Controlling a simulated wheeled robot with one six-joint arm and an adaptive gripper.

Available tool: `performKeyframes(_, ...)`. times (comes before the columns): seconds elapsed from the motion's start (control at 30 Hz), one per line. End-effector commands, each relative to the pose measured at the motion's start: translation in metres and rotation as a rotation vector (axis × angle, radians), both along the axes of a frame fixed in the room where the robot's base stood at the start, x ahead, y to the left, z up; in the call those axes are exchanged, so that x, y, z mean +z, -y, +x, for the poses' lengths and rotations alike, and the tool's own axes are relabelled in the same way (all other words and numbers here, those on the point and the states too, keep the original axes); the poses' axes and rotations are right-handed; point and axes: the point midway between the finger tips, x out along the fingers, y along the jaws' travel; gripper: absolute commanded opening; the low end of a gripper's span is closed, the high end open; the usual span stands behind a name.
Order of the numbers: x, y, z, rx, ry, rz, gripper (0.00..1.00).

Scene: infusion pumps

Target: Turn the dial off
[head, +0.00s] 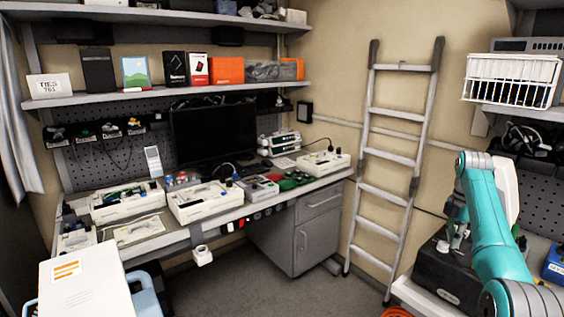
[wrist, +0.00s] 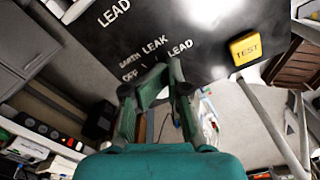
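In the wrist view a black panel (wrist: 215,40) carries white lettering: "LEAD", "EARTH LEAK", "OFF" and a "LEAD" again. A yellow TEST button (wrist: 244,48) sits on its right. My gripper (wrist: 162,78) points at the panel near the "OFF" lettering. Its two fingers are apart, with nothing visible between the tips. I cannot make out the dial clearly; the fingers may hide it. In the head view a black box (head: 437,276) stands at the lower right, partly behind my teal arm. My gripper shows only in part there, above the box.
A ladder (head: 367,195) leans on the wall left of the box. A white wire basket (head: 512,82) hangs above my arm. A bench (head: 215,226) with pumps and a monitor (head: 214,131) stands left. The floor (head: 290,283) between is mostly clear.

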Motion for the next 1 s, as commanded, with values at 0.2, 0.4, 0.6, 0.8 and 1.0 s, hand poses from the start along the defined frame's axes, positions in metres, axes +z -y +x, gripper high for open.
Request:
performKeyframes(0.2, -0.005, -0.002, 0.004, 0.000, -0.006, 0.003, 0.00)
performKeyframes(0.4, -0.002, -0.005, 0.009, 0.002, -0.001, 0.003, 0.00)
performKeyframes(0.6, -0.001, -0.007, 0.011, 0.004, -0.001, 0.004, 0.00)
performKeyframes(0.8, 0.001, -0.009, 0.012, 0.006, 0.001, 0.005, 0.00)
performKeyframes(1.0, 0.002, -0.010, 0.013, 0.007, 0.002, 0.005, 0.00)
